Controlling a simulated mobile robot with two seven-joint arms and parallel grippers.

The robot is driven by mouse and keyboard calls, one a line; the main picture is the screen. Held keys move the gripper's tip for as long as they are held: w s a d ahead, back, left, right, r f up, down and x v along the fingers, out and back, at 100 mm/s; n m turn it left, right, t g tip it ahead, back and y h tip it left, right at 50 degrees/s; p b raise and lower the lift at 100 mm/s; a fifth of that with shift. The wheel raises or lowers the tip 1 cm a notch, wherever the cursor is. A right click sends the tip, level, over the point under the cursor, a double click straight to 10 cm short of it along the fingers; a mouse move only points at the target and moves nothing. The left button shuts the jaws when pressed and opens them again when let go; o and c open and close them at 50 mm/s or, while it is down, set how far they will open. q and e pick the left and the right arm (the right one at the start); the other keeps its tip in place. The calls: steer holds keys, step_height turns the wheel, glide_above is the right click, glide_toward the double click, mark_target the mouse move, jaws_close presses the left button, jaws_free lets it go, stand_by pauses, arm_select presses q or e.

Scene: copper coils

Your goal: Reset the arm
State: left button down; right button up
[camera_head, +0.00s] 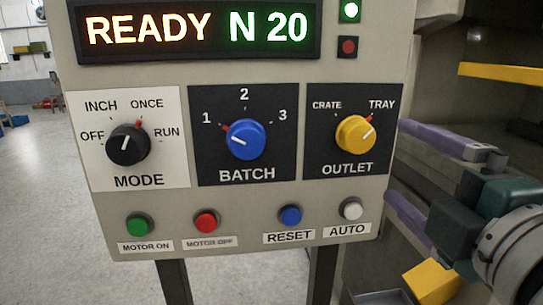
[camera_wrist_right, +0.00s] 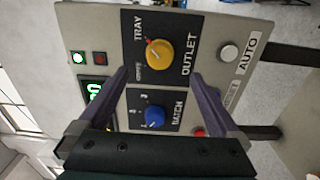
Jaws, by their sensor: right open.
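My right gripper (camera_head: 399,162) comes in from the right in the head view, open and empty, its two purple fingers beside the right edge of the control panel (camera_head: 265,195). In the right wrist view the open fingers (camera_wrist_right: 160,76) frame part of the panel, with the yellow OUTLET knob (camera_wrist_right: 158,55) and blue BATCH knob (camera_wrist_right: 154,116) seen between or near them. I cannot tell any contact. The yellow OUTLET knob (camera_head: 355,134) points toward TRAY, the blue BATCH knob (camera_head: 246,139) toward 1, and the black MODE knob (camera_head: 128,144) toward ONCE. My left gripper is not in view.
The display (camera_head: 198,29) reads READY N 20. The green lamp (camera_head: 349,10) is lit above a dull red one (camera_head: 348,46). Green, red, blue and white buttons line the panel's lower part. A yellow bar (camera_head: 500,72) lies behind at right. Open floor shows at left.

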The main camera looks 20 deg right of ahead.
steer(key=s+f+m+g, duration=0.7)
steer(key=f+m+g, duration=0.1)
steer(key=f+m, duration=0.2)
steer(key=s+a+f+m+g+y, duration=0.3)
steer(key=s+a+f+g+y, duration=0.25)
steer(key=s+a, duration=0.35)
step_height(320, 180, up, 35)
steer(key=s+p, duration=0.1)
steer(key=p, duration=3.4)
steer(key=shift+d+h, duration=0.45)
